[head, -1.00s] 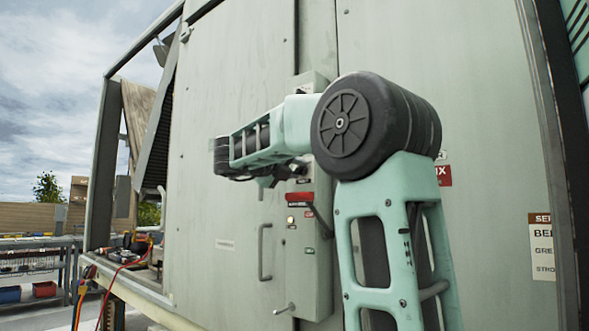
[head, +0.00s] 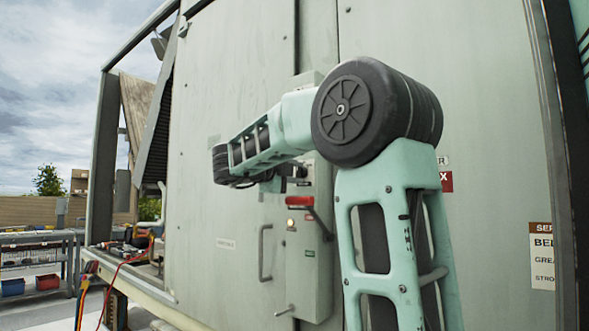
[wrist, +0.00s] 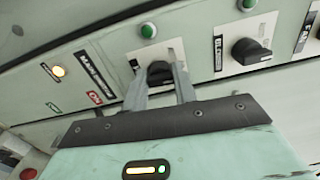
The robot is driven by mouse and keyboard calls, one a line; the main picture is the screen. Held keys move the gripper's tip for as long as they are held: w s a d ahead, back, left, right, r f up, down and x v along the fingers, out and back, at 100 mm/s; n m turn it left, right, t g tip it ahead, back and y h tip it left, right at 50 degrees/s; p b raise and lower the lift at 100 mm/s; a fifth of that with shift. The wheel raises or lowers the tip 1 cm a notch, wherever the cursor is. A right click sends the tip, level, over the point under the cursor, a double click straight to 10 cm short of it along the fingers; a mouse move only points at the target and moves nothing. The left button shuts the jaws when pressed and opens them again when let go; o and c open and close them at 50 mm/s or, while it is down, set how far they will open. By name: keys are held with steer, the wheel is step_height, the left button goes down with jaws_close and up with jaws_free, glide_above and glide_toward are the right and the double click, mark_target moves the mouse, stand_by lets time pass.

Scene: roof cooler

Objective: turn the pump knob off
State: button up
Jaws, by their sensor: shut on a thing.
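The pump knob (wrist: 160,74), black on a pale plate, sits between the two grey fingers of my gripper (wrist: 161,84) in the wrist view. The fingers are shut on it and hide part of its sides, so its exact pointing direction is hard to tell. A small label (wrist: 134,63) beside it is too small to read. A green lamp (wrist: 148,30) is above the knob. In the head view, my arm hides the knob and much of the upper control box (head: 316,266).
A second black knob (wrist: 250,51) with a green lamp (wrist: 247,4) is to the right. An amber lamp (wrist: 58,71) is to the left.

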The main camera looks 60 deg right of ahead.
steer(key=shift+n, duration=0.4)
steer(key=o, duration=1)
steer(key=shift+c, duration=0.2)
steer(key=w+a+b, duration=0.2)
steer(key=a, duration=1.5)
steer(key=shift+a, duration=0.2)
